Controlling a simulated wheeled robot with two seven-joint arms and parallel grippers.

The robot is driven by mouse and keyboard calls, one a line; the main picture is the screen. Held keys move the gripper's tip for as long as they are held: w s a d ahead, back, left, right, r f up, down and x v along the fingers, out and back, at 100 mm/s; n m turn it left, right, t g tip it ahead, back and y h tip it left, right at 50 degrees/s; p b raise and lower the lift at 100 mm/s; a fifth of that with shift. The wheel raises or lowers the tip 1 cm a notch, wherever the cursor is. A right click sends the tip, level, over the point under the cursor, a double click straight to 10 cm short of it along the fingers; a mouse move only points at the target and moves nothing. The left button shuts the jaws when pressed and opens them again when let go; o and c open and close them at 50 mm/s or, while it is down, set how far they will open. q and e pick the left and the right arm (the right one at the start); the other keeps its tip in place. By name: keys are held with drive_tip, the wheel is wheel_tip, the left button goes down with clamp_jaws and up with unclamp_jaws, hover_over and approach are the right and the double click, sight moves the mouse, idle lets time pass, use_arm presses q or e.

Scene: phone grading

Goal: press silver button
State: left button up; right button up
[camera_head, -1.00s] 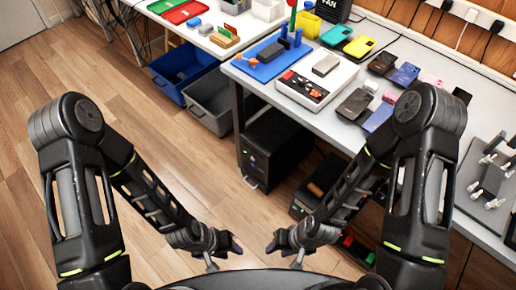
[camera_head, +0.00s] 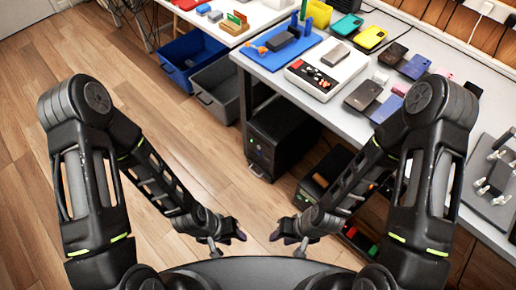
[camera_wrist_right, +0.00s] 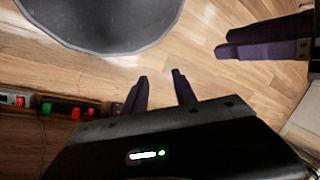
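A white box (camera_head: 345,75) with a dark control strip (camera_head: 312,75) lies on the table. A red button (camera_head: 297,64) and several small light and red controls show on the strip. They are too small for me to tell which is the silver button. My left gripper (camera_head: 236,232) and right gripper (camera_head: 278,233) hang low in front of my base, well short of the table and apart from the box. In the right wrist view the right gripper's fingers (camera_wrist_right: 160,88) are apart and empty. The left gripper (camera_wrist_right: 262,40) shows there side-on, its two fingers apparently apart.
Several phones (camera_head: 395,53) lie around the box on the table (camera_head: 345,118). A blue tray (camera_head: 268,62) lies left of it, a stand (camera_head: 492,185) at the right. Below are a black computer case (camera_head: 280,135), a blue bin (camera_head: 190,60) and a grey bin (camera_head: 215,88).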

clamp_jaws()
idle(1.5)
